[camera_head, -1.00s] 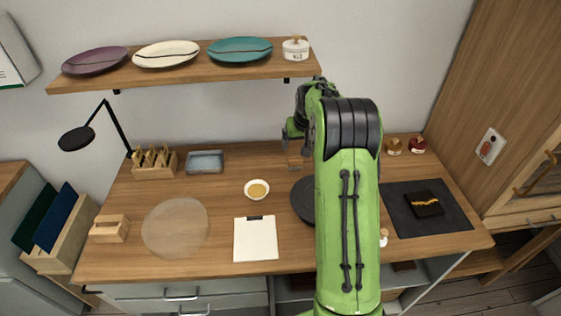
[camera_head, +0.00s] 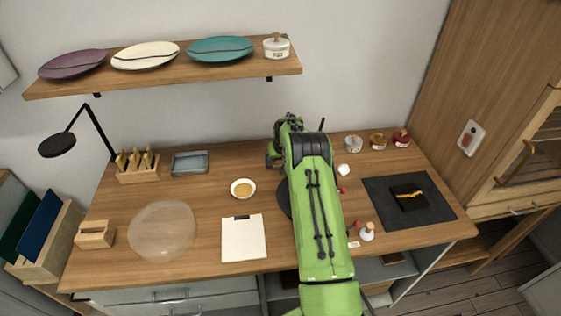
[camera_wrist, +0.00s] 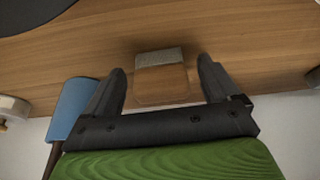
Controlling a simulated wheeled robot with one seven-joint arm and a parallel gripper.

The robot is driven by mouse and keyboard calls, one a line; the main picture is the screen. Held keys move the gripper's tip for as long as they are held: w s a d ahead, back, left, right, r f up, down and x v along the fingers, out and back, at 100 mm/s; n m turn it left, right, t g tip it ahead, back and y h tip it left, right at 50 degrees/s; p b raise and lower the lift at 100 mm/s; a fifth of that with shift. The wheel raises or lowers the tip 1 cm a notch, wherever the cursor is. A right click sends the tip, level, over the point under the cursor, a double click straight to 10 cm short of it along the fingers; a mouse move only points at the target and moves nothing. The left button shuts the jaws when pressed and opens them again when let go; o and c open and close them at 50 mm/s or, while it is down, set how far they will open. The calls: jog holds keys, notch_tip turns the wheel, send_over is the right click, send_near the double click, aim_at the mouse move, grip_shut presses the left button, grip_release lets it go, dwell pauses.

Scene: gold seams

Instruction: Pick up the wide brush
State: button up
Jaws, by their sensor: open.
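The wide brush (camera_wrist: 162,88) shows in the wrist view as a flat wooden block with a grey band along its far edge. My gripper (camera_wrist: 162,80) is open, with one dark finger on each side of the brush and a gap visible on both sides. Whether the brush stands or lies, and how far below the fingertips it is, I cannot tell. In the head view my green arm reaches to the back of the wooden table (camera_head: 185,205) and hides the brush and the fingertips.
A dark round plate (camera_head: 284,200) is partly behind my arm. A blue object (camera_wrist: 75,108) is close beside the left finger in the wrist view. A glass jar (camera_head: 353,145) and small pots (camera_head: 378,141) stand at the back right. A shelf (camera_head: 200,75) with plates hangs above.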

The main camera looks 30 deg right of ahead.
jog(key=shift+w+f, duration=0.1)
jog(key=shift+f, duration=0.15)
jog(key=shift+r, duration=0.1)
jog(key=shift+c, duration=0.3)
jog(key=c, duration=1)
notch_tip(320, 180, up, 10)
jog(key=shift+r, duration=0.1)
